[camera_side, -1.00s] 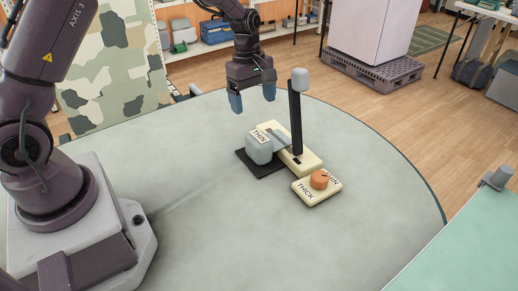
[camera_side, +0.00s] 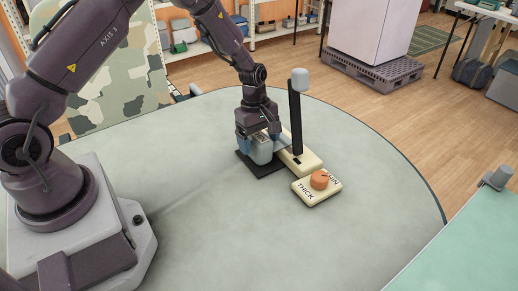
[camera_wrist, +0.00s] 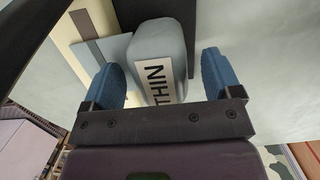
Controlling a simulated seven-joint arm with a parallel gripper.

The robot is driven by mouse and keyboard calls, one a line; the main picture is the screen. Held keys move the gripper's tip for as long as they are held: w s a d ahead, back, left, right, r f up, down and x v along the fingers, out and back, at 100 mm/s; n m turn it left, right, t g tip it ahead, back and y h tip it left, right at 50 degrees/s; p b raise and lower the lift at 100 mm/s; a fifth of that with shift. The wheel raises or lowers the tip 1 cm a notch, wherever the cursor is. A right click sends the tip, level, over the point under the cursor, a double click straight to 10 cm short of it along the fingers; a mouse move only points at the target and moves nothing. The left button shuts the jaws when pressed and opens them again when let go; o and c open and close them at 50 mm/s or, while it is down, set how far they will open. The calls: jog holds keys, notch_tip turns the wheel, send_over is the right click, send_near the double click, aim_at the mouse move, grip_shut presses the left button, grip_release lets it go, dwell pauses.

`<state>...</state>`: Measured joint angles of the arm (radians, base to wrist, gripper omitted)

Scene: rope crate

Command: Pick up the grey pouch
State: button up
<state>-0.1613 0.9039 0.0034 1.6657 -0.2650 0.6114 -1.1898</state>
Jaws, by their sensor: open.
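The grey pouch (camera_side: 262,150) is a rounded grey block on a black mat (camera_side: 268,170). In the wrist view the pouch (camera_wrist: 174,40) carries a white label reading "THIN". My gripper (camera_side: 258,140) is down over the pouch in the side view. In the wrist view my gripper (camera_wrist: 166,80) is open, with one blue finger on each side of the pouch. A gap shows between the right finger and the pouch; the left finger is close to it, and I cannot tell if it touches.
A cream base (camera_side: 308,161) with a tall black post (camera_side: 295,120) and grey cap (camera_side: 300,80) stands just right of the pouch. A cream box (camera_side: 316,193) marked "THICK" bears an orange knob (camera_side: 320,179). The front of the round table (camera_side: 230,230) is clear.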

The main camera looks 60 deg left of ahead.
jog(key=c, duration=1.3)
jog(key=shift+r, duration=0.1)
jog(key=shift+w+r, duration=0.1)
jog(key=shift+r, duration=0.55)
jog(key=s+d+r, duration=0.1)
jog(key=s+r, duration=1)
jog(key=s, duration=0.3)
jog(key=shift+d+r, duration=0.25)
